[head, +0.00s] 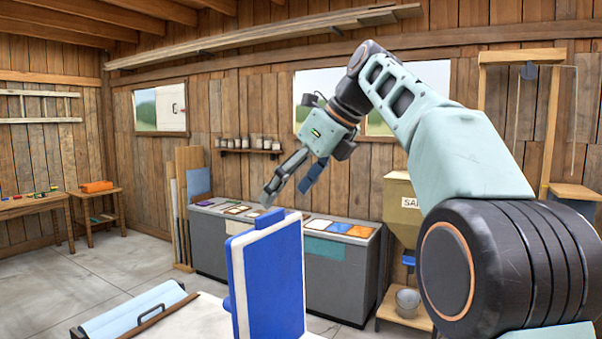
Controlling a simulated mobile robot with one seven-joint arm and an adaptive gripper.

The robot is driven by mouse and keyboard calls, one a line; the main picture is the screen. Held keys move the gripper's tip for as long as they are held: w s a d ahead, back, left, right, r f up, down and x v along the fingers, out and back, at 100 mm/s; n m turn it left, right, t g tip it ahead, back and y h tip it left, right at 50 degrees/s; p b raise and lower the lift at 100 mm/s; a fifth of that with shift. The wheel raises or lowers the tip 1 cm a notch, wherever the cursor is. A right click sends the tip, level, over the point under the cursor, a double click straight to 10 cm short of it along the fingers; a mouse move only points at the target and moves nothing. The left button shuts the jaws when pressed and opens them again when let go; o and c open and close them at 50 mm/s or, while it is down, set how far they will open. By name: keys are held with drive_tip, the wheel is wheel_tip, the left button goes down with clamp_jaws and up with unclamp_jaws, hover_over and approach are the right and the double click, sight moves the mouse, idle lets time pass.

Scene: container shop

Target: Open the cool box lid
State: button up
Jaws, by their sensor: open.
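A blue panel (272,275), which looks like the cool box lid, stands upright at the bottom middle of the head view.
Grey counters (210,247) with coloured samples stand behind. A hopper (402,215) is at right. The concrete floor at left is mostly clear.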

drive_tip(key=v, duration=0.6)
drive_tip(key=shift+r, duration=0.1)
idle(0.3)
